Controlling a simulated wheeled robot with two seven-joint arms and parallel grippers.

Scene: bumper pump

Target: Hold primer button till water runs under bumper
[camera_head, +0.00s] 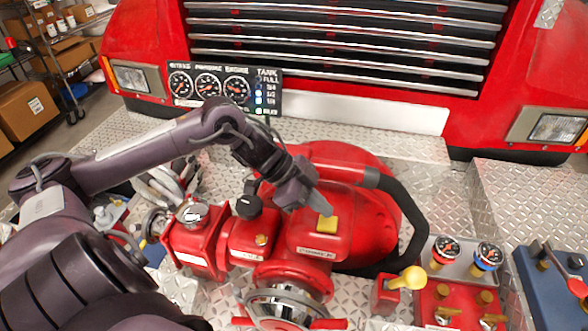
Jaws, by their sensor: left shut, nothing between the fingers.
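The primer button is a yellow square (327,225) on top of the red pump housing (360,235), above a small label. My left gripper (325,210) reaches in from the left and is shut and empty. Its fingertips are right at the button's upper edge; I cannot tell whether they press it. The red truck front (350,12) with its bumper (358,112) stands behind the pump. I see no running water; the ground under the bumper is hidden by the diamond-plate deck (440,185). My right gripper is not in view.
A gauge panel (222,88) stands behind my left arm. A yellow-knobbed lever (412,278), two gauges (446,249) and brass valves are at the lower right. A black hose (407,215) curves around the pump.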

